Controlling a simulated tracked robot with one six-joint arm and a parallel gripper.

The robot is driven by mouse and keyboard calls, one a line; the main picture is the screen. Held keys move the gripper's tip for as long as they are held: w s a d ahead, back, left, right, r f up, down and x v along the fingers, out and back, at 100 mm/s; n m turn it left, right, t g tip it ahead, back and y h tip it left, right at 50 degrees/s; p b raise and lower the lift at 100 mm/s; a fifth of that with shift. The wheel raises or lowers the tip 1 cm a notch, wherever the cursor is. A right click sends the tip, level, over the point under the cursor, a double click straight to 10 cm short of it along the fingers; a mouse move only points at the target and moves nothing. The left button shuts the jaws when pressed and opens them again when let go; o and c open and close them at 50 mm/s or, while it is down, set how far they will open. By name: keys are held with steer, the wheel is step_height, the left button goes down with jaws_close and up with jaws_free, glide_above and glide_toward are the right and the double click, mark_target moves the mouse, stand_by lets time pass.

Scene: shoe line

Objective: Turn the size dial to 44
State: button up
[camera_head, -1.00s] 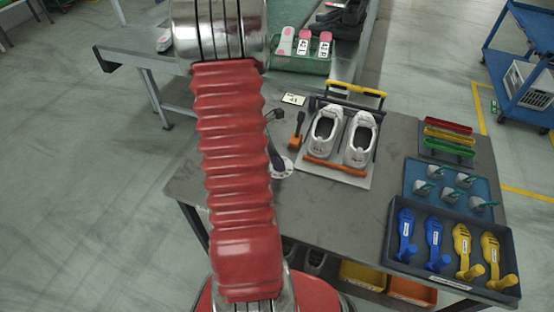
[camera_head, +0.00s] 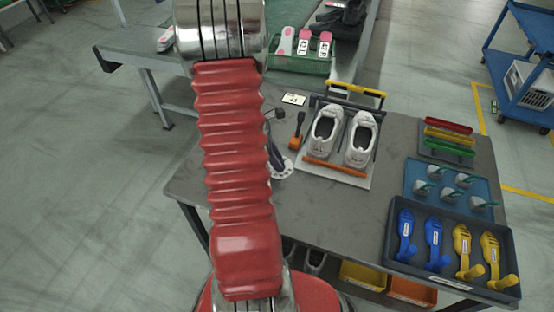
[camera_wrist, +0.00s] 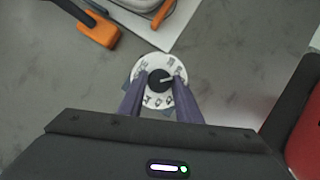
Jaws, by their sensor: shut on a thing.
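The size dial (camera_wrist: 139,72) is a round white disc with dark numbers and a black knob (camera_wrist: 158,80) in its middle. In the wrist view, a white pointer mark on the knob points right and slightly up. The numbers are too small to read surely. My gripper (camera_wrist: 157,87) has its two dark purple fingers on either side of the knob and is shut on it. The fingers hide parts of the disc's lower left and lower right. In the head view, the dial (camera_head: 287,168) shows only partly beside my red arm.
A white board (camera_head: 340,176) with two grey-white shoes (camera_head: 326,132) stands right of the dial. An orange-headed tool (camera_head: 296,141) and a small card (camera_head: 293,99) lie nearby. Trays with blue and yellow parts (camera_head: 404,235) fill the table's right side. The front table area is bare.

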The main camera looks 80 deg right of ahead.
steer(key=m+y, duration=0.1)
steer(key=m, duration=0.3)
steer(key=m+y, duration=0.1)
steer(key=m, duration=0.2)
steer(key=shift+d+y, duration=0.25)
steer(key=shift+y, duration=0.05)
steer(key=m+y, duration=0.1)
steer(key=m, duration=0.2)
steer(key=m+t+y, duration=0.1)
steer(key=m, duration=0.2)
steer(key=shift+s+d+m, duration=0.15)
steer(key=shift+m, duration=0.15)
steer(key=m+t, duration=0.1)
steer(key=m, duration=0.2)
steer(key=m+t+y, duration=0.1)
steer(key=m, duration=0.3)
steer(key=shift+s+t, duration=0.2)
steer(key=shift+t, duration=0.2)
steer(key=m+t, duration=0.1)
steer(key=m, duration=0.2)
steer(key=m+t, duration=0.1)
steer(key=m, duration=0.2)
steer(key=shift+s+m+t, duration=0.2)
steer(key=shift+m+t, duration=0.1)
steer(key=shift+m, duration=0.1)
steer(key=o, duration=1)
